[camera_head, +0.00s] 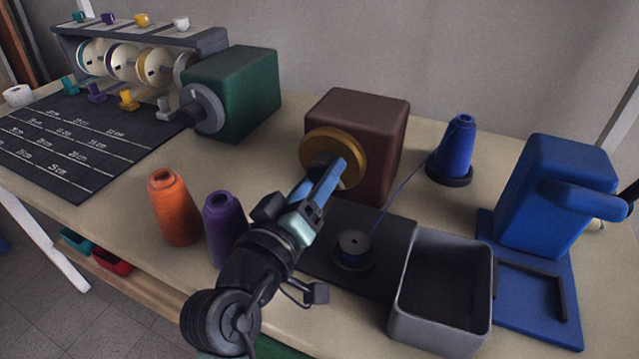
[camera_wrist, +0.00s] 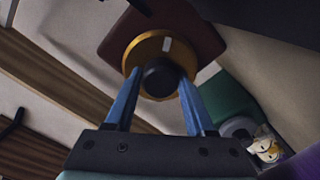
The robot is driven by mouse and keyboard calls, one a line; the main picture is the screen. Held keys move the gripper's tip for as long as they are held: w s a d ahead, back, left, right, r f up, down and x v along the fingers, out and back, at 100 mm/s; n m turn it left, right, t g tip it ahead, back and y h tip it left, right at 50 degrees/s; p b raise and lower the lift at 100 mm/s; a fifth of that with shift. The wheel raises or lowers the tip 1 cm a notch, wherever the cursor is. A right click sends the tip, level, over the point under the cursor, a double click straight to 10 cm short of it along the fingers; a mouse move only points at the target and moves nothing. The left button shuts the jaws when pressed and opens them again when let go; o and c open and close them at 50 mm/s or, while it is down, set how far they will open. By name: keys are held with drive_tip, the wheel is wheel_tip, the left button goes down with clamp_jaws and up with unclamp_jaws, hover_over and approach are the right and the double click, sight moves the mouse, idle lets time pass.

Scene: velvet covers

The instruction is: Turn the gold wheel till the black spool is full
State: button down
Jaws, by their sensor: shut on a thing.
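The gold wheel (camera_head: 350,143) is on the front of a brown box (camera_head: 382,118). The wheel (camera_wrist: 134,53) has a white mark at its rim and a black knob (camera_wrist: 160,77) at its middle. My gripper (camera_head: 335,170) has its blue fingers on either side of that knob and is shut on it; the wrist view also shows my gripper (camera_wrist: 159,80). The black spool (camera_head: 354,241) stands on a dark plate in front of the box. Some blue thread is wound on it; how full it is, I cannot tell. A blue thread runs from it to a blue cone (camera_head: 459,145).
An empty grey bin (camera_head: 440,325) stands right of the spool, and a blue machine (camera_head: 555,195) beyond it. Orange (camera_head: 173,208) and purple (camera_head: 224,228) cones stand left of my arm. A green box (camera_head: 240,90) with a grey dial and a marked black mat (camera_head: 70,150) are further left.

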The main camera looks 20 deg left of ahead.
drive_tip(key=shift+f+m, duration=0.15)
drive_tip(key=shift+m, duration=0.45)
drive_tip(key=shift+c, duration=1.2)
unclamp_jaws()
drive_tip(key=s, duration=1.3)
drive_tip(key=shift+a, duration=0.2)
